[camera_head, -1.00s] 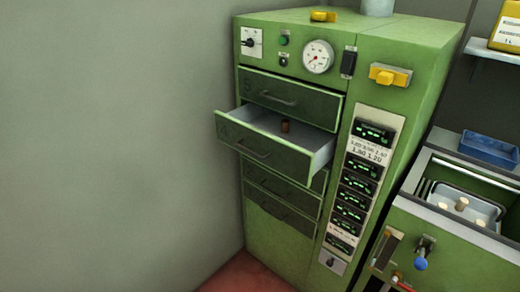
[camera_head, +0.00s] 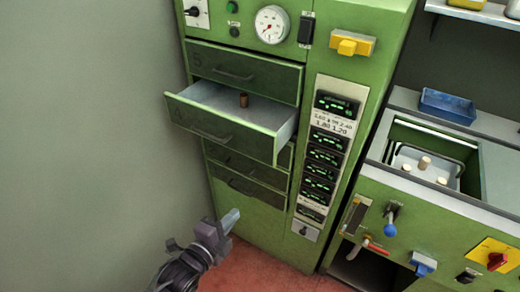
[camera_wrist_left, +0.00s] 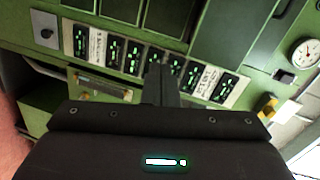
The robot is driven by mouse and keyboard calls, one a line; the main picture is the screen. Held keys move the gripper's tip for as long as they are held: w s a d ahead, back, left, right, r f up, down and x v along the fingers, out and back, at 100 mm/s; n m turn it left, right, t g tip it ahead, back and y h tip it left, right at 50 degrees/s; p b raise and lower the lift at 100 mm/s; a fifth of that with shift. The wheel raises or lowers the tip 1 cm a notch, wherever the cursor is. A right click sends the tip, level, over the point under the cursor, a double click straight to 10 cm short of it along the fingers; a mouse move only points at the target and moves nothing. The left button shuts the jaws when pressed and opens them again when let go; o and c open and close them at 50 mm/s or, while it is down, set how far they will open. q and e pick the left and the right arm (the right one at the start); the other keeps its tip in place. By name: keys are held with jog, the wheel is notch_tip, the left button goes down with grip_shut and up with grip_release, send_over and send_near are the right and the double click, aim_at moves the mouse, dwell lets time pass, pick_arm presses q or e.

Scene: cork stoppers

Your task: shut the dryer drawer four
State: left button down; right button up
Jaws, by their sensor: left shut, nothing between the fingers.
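The dryer (camera_head: 265,215) is a tall green cabinet with a column of drawers. One drawer (camera_head: 222,127), the second from the top, is pulled out and holds a brown cork (camera_head: 243,100). Its number is too faint to read for certain. The drawers above and below it look closed. My left gripper (camera_head: 232,217) is shut and empty, below and in front of the open drawer, apart from it. In the left wrist view its fingers (camera_wrist_left: 160,85) are together, in front of the dryer's display panel (camera_wrist_left: 140,60). My right gripper is not in view.
A grey wall (camera_head: 85,130) stands close on the left. Right of the dryer is a green bench machine (camera_head: 440,215) with a tray of corks (camera_head: 410,158) and a blue bin (camera_head: 447,106). Red floor (camera_head: 265,265) is clear in front of the dryer.

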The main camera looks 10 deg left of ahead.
pick_arm(q)
notch_tip(320, 180, up, 9)
jog(key=d+m+t+h, duration=0.1)
jog(key=m+t, duration=0.1)
jog(key=m, duration=0.1)
jog(key=p, duration=0.3)
send_near(286, 131)
jog(key=shift+v, duration=1.2)
jog(key=shift+w+f, duration=0.1)
jog(key=shift+f, duration=0.05)
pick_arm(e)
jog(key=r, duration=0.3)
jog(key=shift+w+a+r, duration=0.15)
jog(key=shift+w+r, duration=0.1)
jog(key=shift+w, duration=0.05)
